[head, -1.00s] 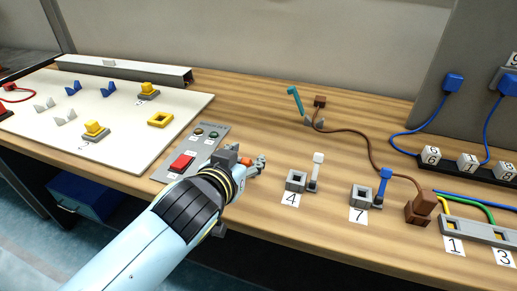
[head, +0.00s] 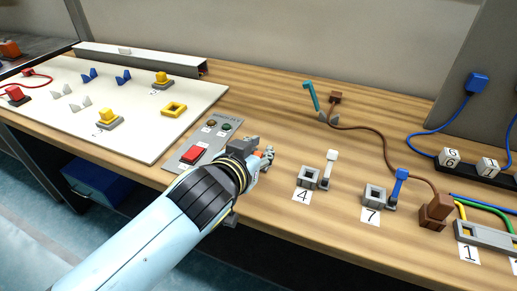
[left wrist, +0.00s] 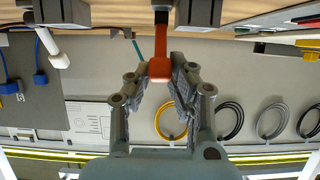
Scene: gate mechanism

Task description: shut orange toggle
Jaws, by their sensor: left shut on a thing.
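The orange toggle (left wrist: 160,66) shows in the left wrist view as an orange-red cap and stem, with a dark part at the top edge. Its cap end sits between the fingertips of my left gripper (left wrist: 162,82), which is shut on it. In the head view my left gripper (head: 265,156) is low over the table, right of the red button. Only a bit of orange (head: 258,154) shows there among the fingers; the toggle's base is hidden by my arm. My right gripper is in neither view.
A control box with a red button (head: 193,154) lies just left of the gripper. A white toggle (head: 330,158) by label 4 and a blue toggle (head: 399,180) by label 7 stand to the right. A brown cable crosses the table behind them.

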